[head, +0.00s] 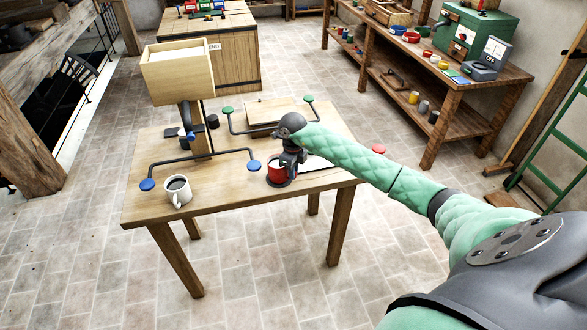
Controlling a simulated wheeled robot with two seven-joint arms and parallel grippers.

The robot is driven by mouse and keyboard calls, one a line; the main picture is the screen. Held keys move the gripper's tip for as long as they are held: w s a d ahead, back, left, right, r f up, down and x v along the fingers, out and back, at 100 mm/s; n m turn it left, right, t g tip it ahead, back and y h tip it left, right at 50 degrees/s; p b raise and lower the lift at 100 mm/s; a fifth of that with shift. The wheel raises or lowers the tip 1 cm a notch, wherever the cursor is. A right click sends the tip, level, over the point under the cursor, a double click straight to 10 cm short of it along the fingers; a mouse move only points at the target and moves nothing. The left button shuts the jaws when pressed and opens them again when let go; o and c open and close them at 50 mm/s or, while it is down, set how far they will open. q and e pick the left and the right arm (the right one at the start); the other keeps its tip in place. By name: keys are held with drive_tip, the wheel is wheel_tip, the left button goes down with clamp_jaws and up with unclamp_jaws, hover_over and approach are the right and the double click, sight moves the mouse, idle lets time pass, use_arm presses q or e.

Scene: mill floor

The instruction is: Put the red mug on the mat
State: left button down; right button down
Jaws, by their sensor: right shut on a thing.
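The red mug (277,178) is upright at the front right of the wooden table (225,200), with a pale inside. My right gripper (289,166) reaches down from above and is shut on it. A dark rim (284,185) shows close under the mug; I cannot tell whether it is the mat or whether the mug rests on it. A white flat patch (318,164) lies just right of the gripper, partly hidden by my right arm. My left gripper is not in view.
A white mug with dark contents (178,190) stands at the front left. A wooden box on a post (178,72) rises at the left. A red disc (379,150) shows beyond my arm.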

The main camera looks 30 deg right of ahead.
drive_tip(key=shift+f, duration=0.1)
drive_tip(key=shift+f, duration=0.1)
drive_tip(key=c, duration=1.5)
unclamp_jaws()
